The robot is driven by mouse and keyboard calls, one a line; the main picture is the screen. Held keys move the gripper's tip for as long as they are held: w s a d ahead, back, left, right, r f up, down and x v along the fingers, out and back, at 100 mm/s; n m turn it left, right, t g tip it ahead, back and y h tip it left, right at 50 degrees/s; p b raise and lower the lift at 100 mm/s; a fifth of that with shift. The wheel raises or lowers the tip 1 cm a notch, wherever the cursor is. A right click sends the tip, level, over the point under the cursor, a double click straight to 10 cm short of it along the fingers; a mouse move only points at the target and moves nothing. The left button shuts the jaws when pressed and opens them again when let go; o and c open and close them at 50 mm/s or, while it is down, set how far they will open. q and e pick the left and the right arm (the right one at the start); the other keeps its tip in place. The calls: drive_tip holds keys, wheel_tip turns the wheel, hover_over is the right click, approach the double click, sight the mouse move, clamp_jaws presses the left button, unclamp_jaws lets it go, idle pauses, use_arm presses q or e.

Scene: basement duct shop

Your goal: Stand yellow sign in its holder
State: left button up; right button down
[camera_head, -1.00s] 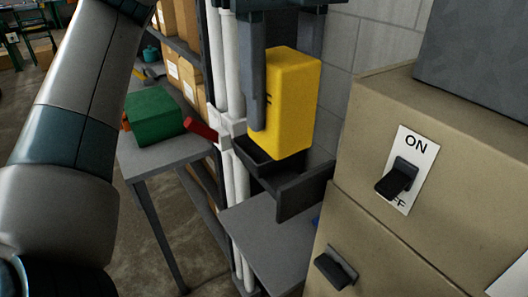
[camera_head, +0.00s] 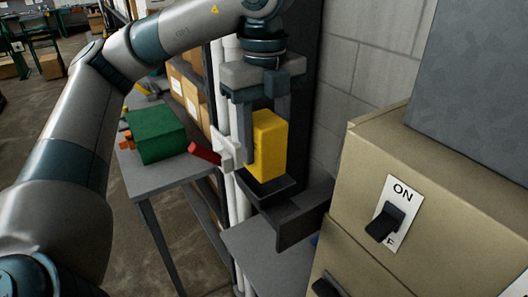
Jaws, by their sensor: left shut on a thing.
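The yellow sign (camera_head: 269,148) is a thick upright block with rounded edges. My left gripper (camera_head: 265,135) comes down on it from above and is shut on it, one finger at its left side and the other at its back right. The dark holder (camera_head: 272,196) is a shallow tray directly under the sign. The sign's lower end overlaps the holder in the picture. My right gripper is not in view.
White pipes (camera_head: 231,120) with a red-handled lever (camera_head: 204,154) stand just left of the sign. A green box (camera_head: 157,137) sits on a grey table (camera_head: 170,178). A beige cabinet (camera_head: 370,165) with an ON/OFF switch (camera_head: 384,222) stands close on the right.

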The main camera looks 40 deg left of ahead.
sight(265, 160)
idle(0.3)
use_arm(q)
wheel_tip(265, 160, down, 3)
drive_tip(key=shift+f+p, duration=0.2)
drive_tip(key=shift+p, duration=1)
drive_tip(key=shift+f, duration=0.25)
drive_tip(key=shift+f+b, duration=0.25)
drive_tip(key=shift+b, duration=0.05)
drive_tip(key=o, duration=1.1)
drive_tip(key=shift+r, duration=0.15)
